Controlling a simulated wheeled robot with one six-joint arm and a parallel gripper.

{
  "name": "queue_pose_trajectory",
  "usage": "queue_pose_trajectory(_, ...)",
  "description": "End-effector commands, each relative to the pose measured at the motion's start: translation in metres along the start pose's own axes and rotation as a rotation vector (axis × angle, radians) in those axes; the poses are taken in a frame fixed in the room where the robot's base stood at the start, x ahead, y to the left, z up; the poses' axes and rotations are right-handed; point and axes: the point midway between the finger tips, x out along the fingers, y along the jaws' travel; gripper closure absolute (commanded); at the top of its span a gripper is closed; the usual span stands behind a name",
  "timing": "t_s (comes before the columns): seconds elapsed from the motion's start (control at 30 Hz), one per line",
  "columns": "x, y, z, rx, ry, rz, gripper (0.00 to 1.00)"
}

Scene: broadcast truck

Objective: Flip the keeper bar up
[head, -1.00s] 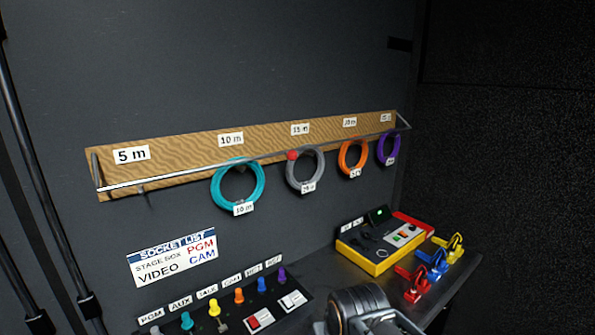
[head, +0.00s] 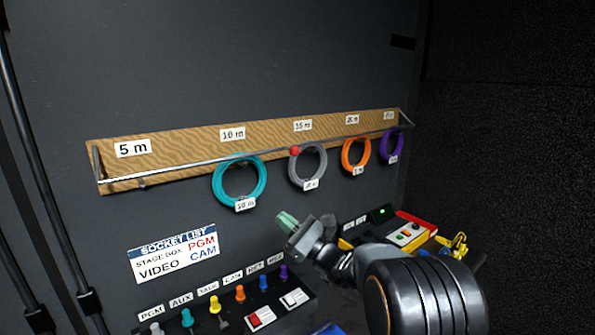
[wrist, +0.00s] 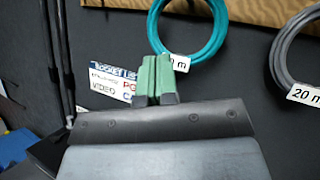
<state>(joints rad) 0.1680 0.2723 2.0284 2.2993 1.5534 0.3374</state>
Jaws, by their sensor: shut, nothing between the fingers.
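The keeper bar (head: 190,167) is a thin pale metal rod running across the front of the wooden peg board (head: 180,152), low along it. A red knob (head: 295,150) sits near its middle. The teal coil (head: 217,186), grey coil (head: 320,177), orange coil (head: 345,155) and purple coil (head: 397,150) hang at the bar. My gripper (head: 286,221), with green fingertips, is shut and empty, below the bar and knob and apart from them. In the wrist view the fingertips (wrist: 156,80) are together, in front of the teal coil's lower edge and label; the bar is not clearly visible there.
A desk below holds a row of coloured plugs (head: 240,294), switches (head: 260,319) and a yellow-and-red control box (head: 408,236), partly hidden by my arm. A socket list sign (head: 175,252) is on the wall. The wall above the board is clear.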

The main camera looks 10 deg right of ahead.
Motion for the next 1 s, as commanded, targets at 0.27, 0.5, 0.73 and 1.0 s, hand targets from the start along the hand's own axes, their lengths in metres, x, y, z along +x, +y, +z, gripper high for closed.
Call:
queue_pose_trajectory(0.27, -0.028, -0.073, -0.016, 0.063, -0.169, -0.340, 1.00)
queue_pose_trajectory(0.5, -0.037, -0.087, -0.018, 0.068, -0.207, -0.411, 1.00)
queue_pose_trajectory(0.73, -0.037, -0.087, -0.018, 0.067, -0.207, -0.411, 1.00)
queue_pose_trajectory(1.0, -0.021, -0.094, -0.013, 0.067, -0.208, -0.409, 1.00)
